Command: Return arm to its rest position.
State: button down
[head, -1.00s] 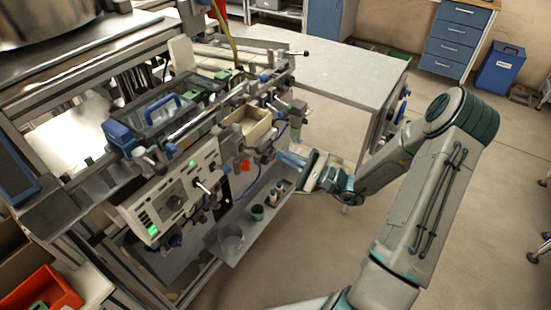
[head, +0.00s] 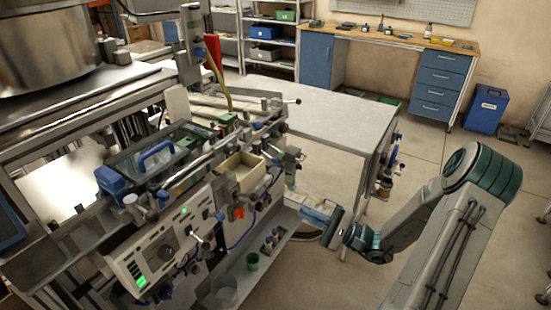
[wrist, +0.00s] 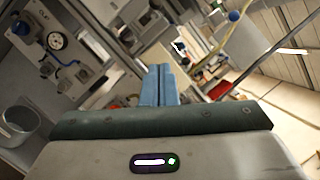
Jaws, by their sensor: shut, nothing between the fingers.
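My gripper (head: 306,212) is at the end of my arm, to the right of the machine's grey lower tray, in the head view. Its two blue fingers lie side by side and closed in the wrist view (wrist: 159,70), with nothing between them. My arm (head: 415,215) reaches in from the right, bent at a high elbow. The gripper appears free of the machine, with no clear contact.
The machine with its control panel (head: 165,245) fills the left. A grey table (head: 330,115) stands behind my gripper. Open floor lies to the right, near a blue bin (head: 487,108).

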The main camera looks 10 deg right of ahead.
jog(key=s+a+r+n+g+h, duration=0.2)
jog(key=s+a+n+g+h, duration=0.5)
jog(key=s+a+g, duration=0.5)
jog(key=s+d+r+n+t+h, duration=0.3)
jog(key=s+d+r+n+h, duration=0.2)
jog(key=r+h, duration=0.3)
jog(key=n+h, duration=0.1)
jog(key=h, duration=0.1)
jog(key=shift+s+r+h, duration=0.2)
jog(key=shift+r+h, duration=0.1)
jog(key=shift+r, duration=0.05)
jog(key=shift+d, duration=0.1)
